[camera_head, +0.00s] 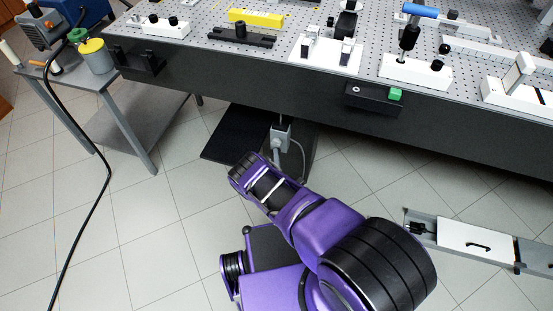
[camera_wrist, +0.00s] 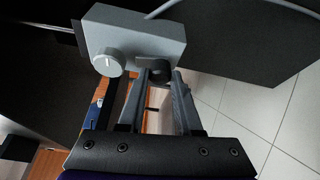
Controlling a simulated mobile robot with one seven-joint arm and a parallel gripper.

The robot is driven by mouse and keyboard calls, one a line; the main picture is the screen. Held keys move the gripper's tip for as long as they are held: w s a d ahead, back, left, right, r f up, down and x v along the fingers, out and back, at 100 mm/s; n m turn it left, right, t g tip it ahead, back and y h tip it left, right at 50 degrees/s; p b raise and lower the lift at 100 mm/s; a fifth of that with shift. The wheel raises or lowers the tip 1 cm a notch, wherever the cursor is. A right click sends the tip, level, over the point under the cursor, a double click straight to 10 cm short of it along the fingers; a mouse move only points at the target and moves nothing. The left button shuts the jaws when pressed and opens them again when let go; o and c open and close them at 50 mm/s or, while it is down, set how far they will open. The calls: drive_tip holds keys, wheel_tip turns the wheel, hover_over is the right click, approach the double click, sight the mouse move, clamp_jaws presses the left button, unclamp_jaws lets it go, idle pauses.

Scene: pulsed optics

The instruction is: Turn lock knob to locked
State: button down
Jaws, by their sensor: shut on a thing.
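A grey box (camera_wrist: 140,35) fills the upper middle of the wrist view. The knob's turn angle cannot be read. In the head view the grey box (camera_head: 281,137) stands low under the optical table, beyond my purple arm.
The optical table (camera_head: 240,75) overhangs the box, with a black unit with a green button (camera_head: 395,94) on its front edge. A grey cable (camera_wrist: 215,7) runs near the box. A side cart (camera_head: 105,93) stands left.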

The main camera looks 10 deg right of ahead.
drive_tip(key=shift+f+m+t, duration=0.1)
drive_tip(key=shift+m+t, duration=0.2)
drive_tip(key=shift+m, duration=0.5)
drive_tip(key=shift+b, duration=0.3)
drive_tip(key=c, duration=0.6)
unclamp_jaws()
drive_tip(key=shift+s, duration=0.1)
